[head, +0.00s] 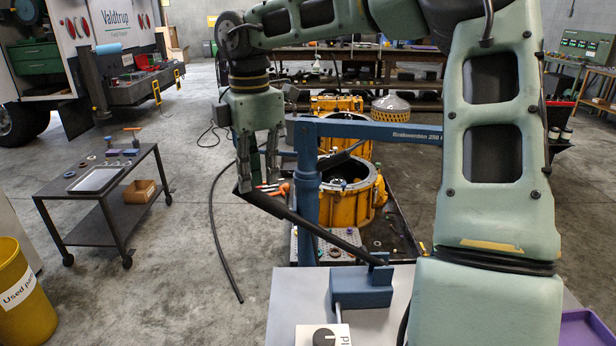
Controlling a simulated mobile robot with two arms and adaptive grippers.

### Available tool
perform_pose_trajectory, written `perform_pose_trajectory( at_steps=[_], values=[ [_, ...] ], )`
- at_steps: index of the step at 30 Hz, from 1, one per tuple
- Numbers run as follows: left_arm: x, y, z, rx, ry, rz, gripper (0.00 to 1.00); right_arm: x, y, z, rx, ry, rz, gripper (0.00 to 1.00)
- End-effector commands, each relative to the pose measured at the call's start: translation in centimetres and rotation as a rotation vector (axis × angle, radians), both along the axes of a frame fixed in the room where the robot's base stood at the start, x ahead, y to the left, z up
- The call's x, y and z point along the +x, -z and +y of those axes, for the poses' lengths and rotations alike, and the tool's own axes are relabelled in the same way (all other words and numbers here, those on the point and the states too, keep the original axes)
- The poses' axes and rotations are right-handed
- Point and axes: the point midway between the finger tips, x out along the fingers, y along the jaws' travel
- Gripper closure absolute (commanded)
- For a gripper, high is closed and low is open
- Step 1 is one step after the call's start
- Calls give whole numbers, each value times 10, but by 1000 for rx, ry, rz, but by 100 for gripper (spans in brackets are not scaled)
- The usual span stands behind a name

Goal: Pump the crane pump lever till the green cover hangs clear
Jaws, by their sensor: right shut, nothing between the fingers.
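The black pump lever (318,231) slants up to the left from the blue pump block (362,289) on a grey surface. My right gripper (257,184) points down at the lever's raised far end. Its fingers are shut with nothing between them; they overlap the lever end in the picture, and I cannot tell whether they touch it. The blue crane post (306,178) and its boom (375,130) stand behind the lever. I cannot make out a green cover; my right arm hides part of the scene. My left gripper is not in view.
A yellow housing (346,203) stands open behind the crane post, with another yellow unit (336,104) farther back. A dark cart (92,222) holds a tray at left. A yellow bin (22,300) stands front left. Floor between cart and crane is mostly clear, with a black hose (217,232).

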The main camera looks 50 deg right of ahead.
Motion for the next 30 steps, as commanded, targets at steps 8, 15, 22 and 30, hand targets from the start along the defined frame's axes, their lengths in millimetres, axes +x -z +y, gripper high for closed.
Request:
perform_pose_trajectory(
  at_steps=[8,15,22,30],
  values=[
    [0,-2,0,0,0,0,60,-2,-3,-1,1,-1,1,100],
    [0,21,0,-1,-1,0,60,8,33,7,2,-2,7,100],
    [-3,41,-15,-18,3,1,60,24,79,21,2,-2,13,100],
    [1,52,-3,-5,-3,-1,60,32,100,27,0,0,14,100]
  ],
)
